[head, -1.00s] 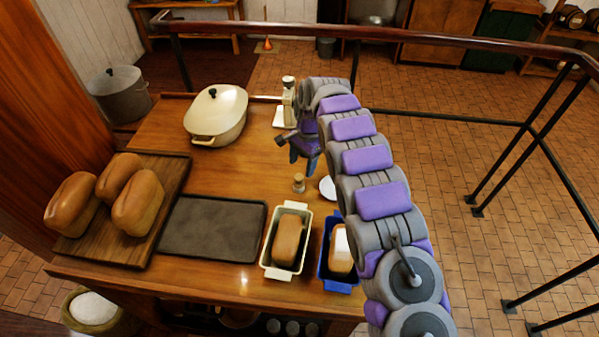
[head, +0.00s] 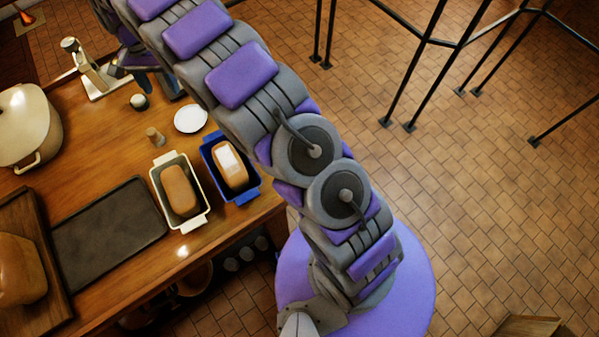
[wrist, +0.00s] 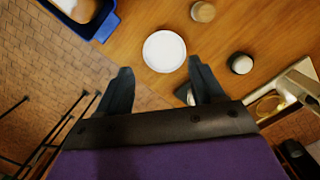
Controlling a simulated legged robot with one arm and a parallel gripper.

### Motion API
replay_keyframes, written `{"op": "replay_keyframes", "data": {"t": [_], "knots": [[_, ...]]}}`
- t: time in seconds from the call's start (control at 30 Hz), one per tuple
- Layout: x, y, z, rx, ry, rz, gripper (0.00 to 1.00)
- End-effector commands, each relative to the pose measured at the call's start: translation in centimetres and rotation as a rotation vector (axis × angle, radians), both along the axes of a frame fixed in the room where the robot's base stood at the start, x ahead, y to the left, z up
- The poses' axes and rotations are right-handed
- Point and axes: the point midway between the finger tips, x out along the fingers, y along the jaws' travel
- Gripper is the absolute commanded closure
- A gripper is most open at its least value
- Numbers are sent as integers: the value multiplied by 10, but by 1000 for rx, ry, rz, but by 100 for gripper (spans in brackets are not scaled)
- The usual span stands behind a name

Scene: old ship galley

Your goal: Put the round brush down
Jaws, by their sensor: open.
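My gripper (wrist: 160,67) is open, with nothing between its fingers in the wrist view; in the head view it is partly hidden behind my arm. A small round thing with a pale top and dark side (wrist: 240,63) stands on the table to the right of the fingers. It may be the round brush, but I cannot tell for sure. It also shows in the head view (head: 139,101), apart from the gripper. A small wooden piece (head: 155,136) stands nearby. A white round dish (head: 190,118) lies on the table beyond the fingertips.
A white loaf tin (head: 160,200) and a blue loaf tin (head: 246,193) hold loaves at the table's edge. A dark tray (head: 110,230) and a wooden board (head: 50,265) lie left. A scale-like stand (head: 100,88) and a cream pot (head: 25,125) stand behind.

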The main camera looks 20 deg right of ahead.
Motion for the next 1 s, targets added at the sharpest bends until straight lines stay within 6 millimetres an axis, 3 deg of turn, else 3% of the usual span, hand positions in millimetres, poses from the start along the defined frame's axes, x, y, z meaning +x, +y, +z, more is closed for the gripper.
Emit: {"op": "replay_keyframes", "data": {"t": [0.2,0.47,0.77,1.0], "knots": [[-25,-51,37,-16,-8,28,33],[-69,-108,71,-28,-4,71,33],[-134,-164,99,-28,0,129,33],[-197,-201,111,-22,10,184,33]]}}
